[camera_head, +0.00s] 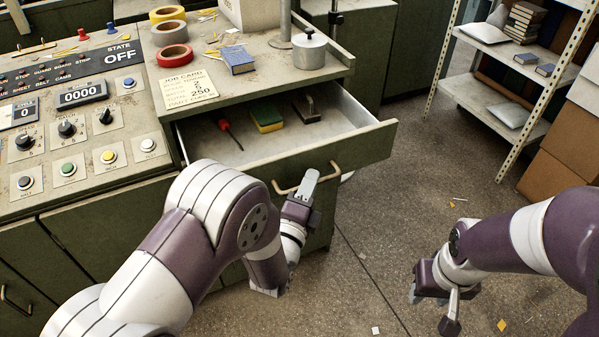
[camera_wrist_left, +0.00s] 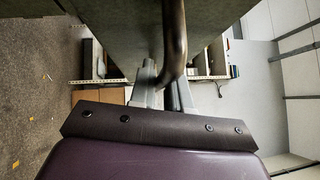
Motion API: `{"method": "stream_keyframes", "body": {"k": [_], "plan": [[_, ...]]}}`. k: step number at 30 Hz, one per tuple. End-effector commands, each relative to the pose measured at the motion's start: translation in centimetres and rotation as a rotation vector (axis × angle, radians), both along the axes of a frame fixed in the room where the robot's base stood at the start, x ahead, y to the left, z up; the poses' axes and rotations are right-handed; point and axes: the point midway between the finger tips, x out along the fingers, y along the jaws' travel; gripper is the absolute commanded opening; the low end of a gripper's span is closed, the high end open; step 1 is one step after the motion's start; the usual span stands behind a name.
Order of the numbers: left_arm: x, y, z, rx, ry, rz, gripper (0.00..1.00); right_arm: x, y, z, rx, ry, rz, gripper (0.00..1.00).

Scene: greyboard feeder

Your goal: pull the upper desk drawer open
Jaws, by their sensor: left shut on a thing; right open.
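The upper desk drawer (camera_head: 345,160) stands pulled out from the green desk. Inside it lie a red screwdriver (camera_head: 229,133), a yellow and green sponge (camera_head: 266,118) and a dark brush-like item (camera_head: 307,107). Its brass-coloured bar handle (camera_head: 285,190) is on the front panel. My left gripper (camera_head: 308,186) is at the right part of this handle, shut on it. In the left wrist view the handle (camera_wrist_left: 174,40) passes between the fingers (camera_wrist_left: 164,90). My right gripper (camera_head: 432,298) is open and empty, low over the floor at the right.
A control panel (camera_head: 80,130) is at left. A shelf rack (camera_head: 500,85) and cardboard boxes (camera_head: 565,145) stand at right. Floor (camera_head: 400,200) between is mostly clear.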

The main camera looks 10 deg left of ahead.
Motion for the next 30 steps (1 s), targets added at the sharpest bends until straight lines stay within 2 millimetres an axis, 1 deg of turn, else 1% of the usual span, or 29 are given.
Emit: {"method": "stream_keyframes", "body": {"k": [1, 3, 9, 15, 24, 25, 26, 27, 30], "plan": [[-0.7, -0.6, 0.1, 0.001, 0.002, -0.005, 0.0, 0.0, 0.0, 0.2, 0.0, 0.0, 0.0, 0.43], [-1.5, -1.1, 0.1, 0.001, 0.001, -0.005, 0.0, 0.0, 0.0, 0.3, 0.0, 0.0, 0.0, 0.43], [-3.1, -2.1, 0.0, 0.0, 0.0, -0.002, 0.0, 0.0, 0.0, 0.5, 0.0, 0.0, 0.0, 0.43], [-3.6, -2.4, 0.0, 0.0, 0.0, 0.0, 0.0, 0.0, 0.0, 0.5, 0.0, 0.0, 0.0, 0.43], [-3.6, -2.4, 0.0, 0.0, 0.0, 0.0, 0.0, 0.0, 0.0, 0.5, 0.0, 0.0, 0.0, 0.43], [-3.6, -2.4, 0.0, 0.0, 0.0, 0.0, 0.2, 0.0, 0.0, 0.5, 0.0, 0.0, 0.0, 0.43], [-3.6, -2.4, 0.0, 0.0, 0.0, 0.0, 0.3, 0.0, 0.0, 0.5, 0.0, 0.0, 0.0, 0.43], [-3.6, -2.4, 0.0, 0.0, 0.0, 0.0, 0.36, 0.0, 0.0, 0.5, 0.0, 0.0, 0.0, 0.43], [-3.6, -2.4, 0.0, 0.0, 0.0, 0.0, 0.36, 0.0, 0.0, 0.5, 0.0, 0.0, 0.0, 0.43]]}}
